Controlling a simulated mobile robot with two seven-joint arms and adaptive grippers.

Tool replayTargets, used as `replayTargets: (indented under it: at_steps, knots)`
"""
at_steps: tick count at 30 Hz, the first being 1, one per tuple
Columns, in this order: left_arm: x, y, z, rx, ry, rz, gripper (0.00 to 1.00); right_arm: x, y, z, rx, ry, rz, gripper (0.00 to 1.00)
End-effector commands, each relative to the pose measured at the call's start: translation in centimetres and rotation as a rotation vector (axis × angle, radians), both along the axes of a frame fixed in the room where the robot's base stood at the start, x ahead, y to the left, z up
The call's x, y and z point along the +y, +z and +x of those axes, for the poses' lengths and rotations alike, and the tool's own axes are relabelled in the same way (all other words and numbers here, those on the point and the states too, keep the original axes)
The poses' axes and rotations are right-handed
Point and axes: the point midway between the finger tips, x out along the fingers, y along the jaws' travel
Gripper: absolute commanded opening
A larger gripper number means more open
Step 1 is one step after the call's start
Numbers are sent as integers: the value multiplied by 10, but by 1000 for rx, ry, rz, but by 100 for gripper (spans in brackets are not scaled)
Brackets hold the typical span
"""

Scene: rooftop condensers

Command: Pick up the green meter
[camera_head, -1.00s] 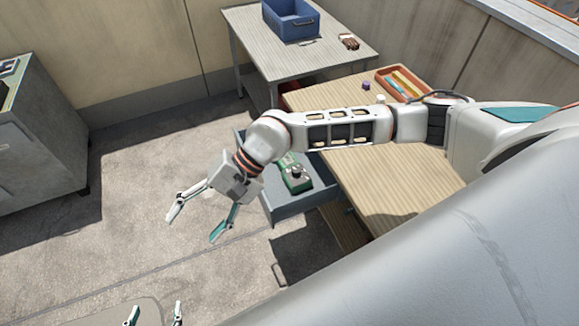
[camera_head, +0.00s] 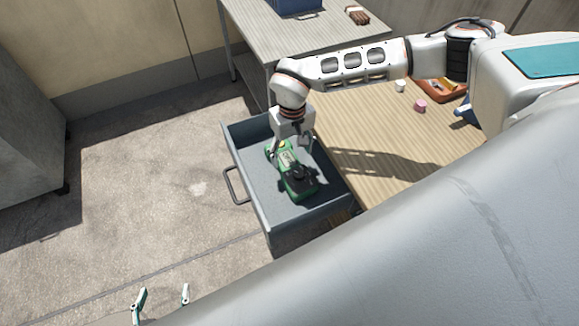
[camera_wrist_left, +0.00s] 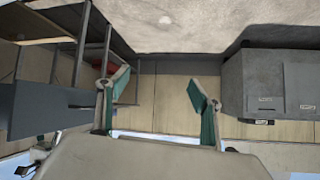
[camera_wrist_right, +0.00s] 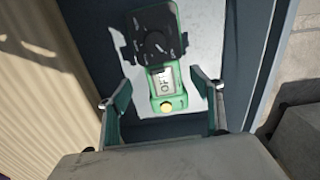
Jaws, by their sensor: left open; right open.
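The green meter (camera_head: 290,170) lies in the open grey drawer (camera_head: 262,207) of the wooden-topped bench. My right gripper (camera_head: 289,150) is open above the drawer, over the meter's far end. In the right wrist view its two fingers (camera_wrist_right: 162,103) stand either side of the meter's near end, apart from it. My left gripper (camera_head: 162,298) is open and empty at the bottom edge of the head view, away from the drawer; its fingers also show in the left wrist view (camera_wrist_left: 158,95).
The wooden bench top (camera_head: 375,145) lies right of the drawer, with a pink cube (camera_head: 420,106), a white piece (camera_head: 400,86) and an orange tray (camera_head: 440,92). A table with a blue crate (camera_head: 292,5) stands behind. The floor (camera_head: 150,190) left of the drawer is clear.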

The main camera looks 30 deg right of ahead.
Motion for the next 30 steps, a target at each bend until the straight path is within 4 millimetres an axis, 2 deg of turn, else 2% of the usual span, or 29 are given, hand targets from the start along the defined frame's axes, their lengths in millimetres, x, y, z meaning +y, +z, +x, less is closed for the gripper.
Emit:
replayTargets:
  at_steps: [13, 23, 27, 29, 30]
  knots:
    - [3, -2, 6, -12, 2, 8, 65, 5, -55, -1, 2, -1, 1, 65]
    - [4, 0, 8, -15, 2, 9, 65, 5, -60, 0, -1, -1, 1, 65]
    - [3, 0, 8, -16, 3, 8, 65, 5, -60, 0, 0, -1, 1, 29]
    - [3, 0, 8, -16, 3, 8, 65, 5, -60, 0, 0, -1, 1, 13]
    - [3, 0, 8, -16, 3, 7, 65, 5, -60, 0, 0, -1, 1, 10]
